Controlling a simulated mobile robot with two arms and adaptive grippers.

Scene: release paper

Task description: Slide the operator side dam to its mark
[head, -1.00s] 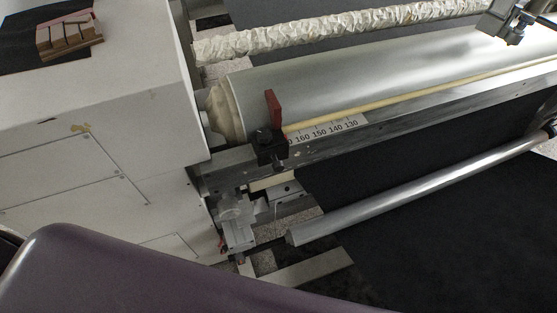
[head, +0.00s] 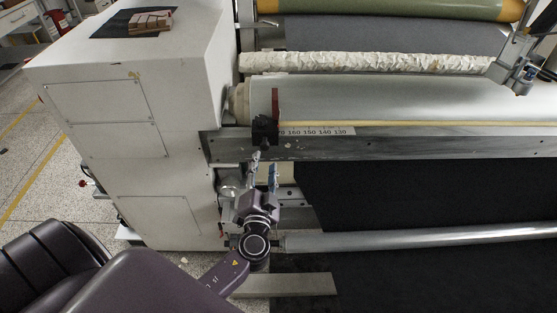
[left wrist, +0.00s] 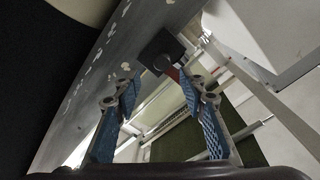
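The operator side dam is an upright red plate (head: 275,103) on a black clamp block (head: 264,131), at the left end of the grey roller. It stands at the left end of a printed number scale (head: 318,132), which partly goes behind the block. My left gripper (head: 264,163) is just below the block, fingers pointing up at it, open and empty. In the left wrist view the black block (left wrist: 160,50) lies just beyond and between the open, blue-padded fingertips (left wrist: 153,84), apart from them as far as I can tell. My right gripper is not in view.
A white machine housing (head: 150,75) stands close on the left. A metal rail (head: 400,145) runs right from the block. A crinkled white roller (head: 370,62) lies behind, and a lower metal bar (head: 420,238) crosses in front. A grey fixture (head: 518,72) stands at right.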

